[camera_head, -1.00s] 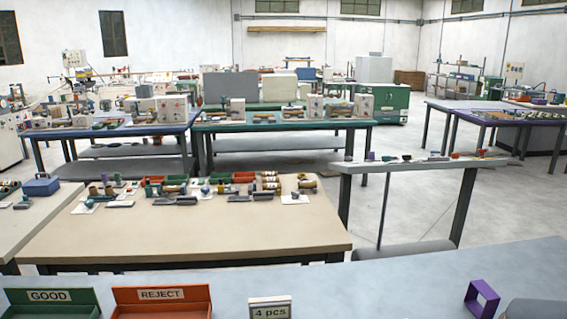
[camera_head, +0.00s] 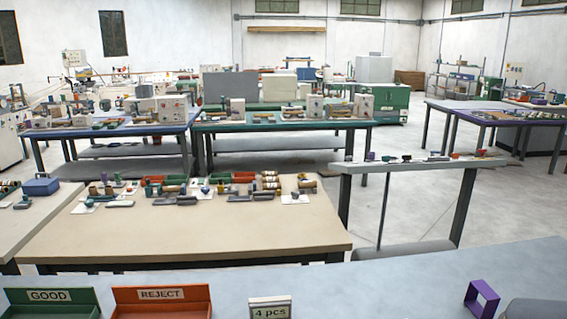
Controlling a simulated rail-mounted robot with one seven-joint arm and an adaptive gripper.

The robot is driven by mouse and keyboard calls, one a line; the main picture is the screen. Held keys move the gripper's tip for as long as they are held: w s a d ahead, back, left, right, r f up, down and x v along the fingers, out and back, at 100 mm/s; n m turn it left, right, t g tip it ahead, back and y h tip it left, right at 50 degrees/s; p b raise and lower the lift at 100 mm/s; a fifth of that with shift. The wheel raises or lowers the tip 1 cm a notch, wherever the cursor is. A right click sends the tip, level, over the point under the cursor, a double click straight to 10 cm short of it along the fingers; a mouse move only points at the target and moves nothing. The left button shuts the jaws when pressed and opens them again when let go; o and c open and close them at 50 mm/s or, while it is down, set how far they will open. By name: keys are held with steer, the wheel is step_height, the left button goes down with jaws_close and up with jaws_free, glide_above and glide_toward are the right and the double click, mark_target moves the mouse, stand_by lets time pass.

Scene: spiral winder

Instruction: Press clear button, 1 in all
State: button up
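I cannot make out a clear button in the head view. Small machines with grey boxes, which may be winders, stand on the far green-topped table (camera_head: 262,125), too small to show their buttons. More such machines stand on the blue-topped table (camera_head: 100,131) to its left. My gripper and arm are not in view.
In front is a grey bench (camera_head: 370,285) with a green GOOD bin (camera_head: 83,296), an orange REJECT bin (camera_head: 196,294), a "4 pcs" sign (camera_head: 270,308) and a purple frame (camera_head: 482,299). Beyond it is a beige table (camera_head: 200,235) with parts. Open floor (camera_head: 420,215) lies right.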

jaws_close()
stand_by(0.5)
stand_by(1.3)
